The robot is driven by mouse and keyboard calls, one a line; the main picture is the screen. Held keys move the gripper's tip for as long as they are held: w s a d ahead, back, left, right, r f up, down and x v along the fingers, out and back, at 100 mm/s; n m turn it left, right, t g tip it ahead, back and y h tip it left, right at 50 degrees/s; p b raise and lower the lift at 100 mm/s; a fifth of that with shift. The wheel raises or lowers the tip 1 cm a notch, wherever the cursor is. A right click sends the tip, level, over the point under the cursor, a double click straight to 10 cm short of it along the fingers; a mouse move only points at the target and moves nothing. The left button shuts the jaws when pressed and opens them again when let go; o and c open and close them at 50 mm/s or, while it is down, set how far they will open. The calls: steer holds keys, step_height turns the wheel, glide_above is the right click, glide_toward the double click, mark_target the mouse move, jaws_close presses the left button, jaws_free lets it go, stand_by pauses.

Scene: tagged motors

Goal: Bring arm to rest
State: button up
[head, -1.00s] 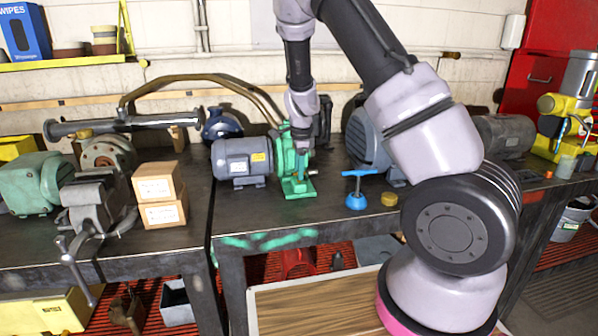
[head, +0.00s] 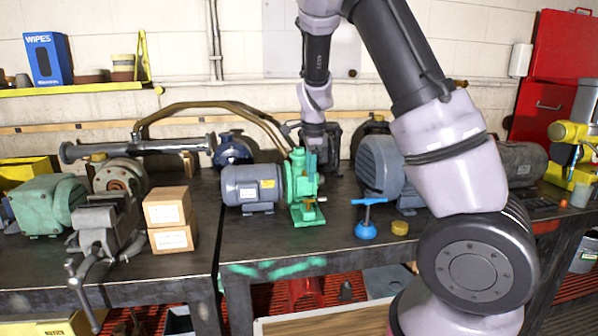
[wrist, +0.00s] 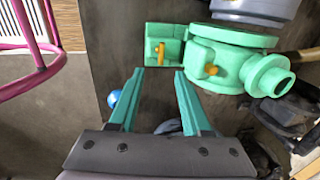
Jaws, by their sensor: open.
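My gripper (wrist: 159,72) is open in the wrist view, with two teal fingers apart and nothing between them. Its tips point at the green foot of the pump end (wrist: 165,45) and appear short of it; I cannot tell the exact gap. In the head view my arm reaches down from the top, and its dark wrist end (head: 314,132) is above and beside the green pump end (head: 302,185) of a grey motor (head: 252,187). The fingers are hard to make out there. The motor stands upright on the dark workbench (head: 290,262).
A blue T-handled tool (head: 367,225) and a small yellow disc (head: 400,228) are right of the pump. A larger blue-grey motor (head: 380,165) stands behind them. Two stacked boxes (head: 170,220) and a vise (head: 105,230) are left. A curved brown pipe (head: 200,108) runs behind.

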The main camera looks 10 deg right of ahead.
steer(key=s+d+r+n+t+y, duration=0.1)
steer(key=s+d+r+n+y, duration=0.15)
steer(key=s+r, duration=0.45)
steer(key=s+d+r+n+t+y, duration=0.1)
steer(key=s+r+n, duration=0.4)
steer(key=r, duration=0.4)
steer(key=s+d+r+n+t, duration=0.1)
steer(key=s+r+n, duration=0.2)
steer(key=s, duration=0.4)
steer(key=s+d+r+n+t+h, duration=0.1)
steer(key=s+r+n+t, duration=0.1)
steer(key=s, duration=0.6)
steer(key=shift+s+d+r+n, duration=0.2)
steer(key=shift+s+r+n, duration=0.1)
steer(key=shift+r+n, duration=0.45)
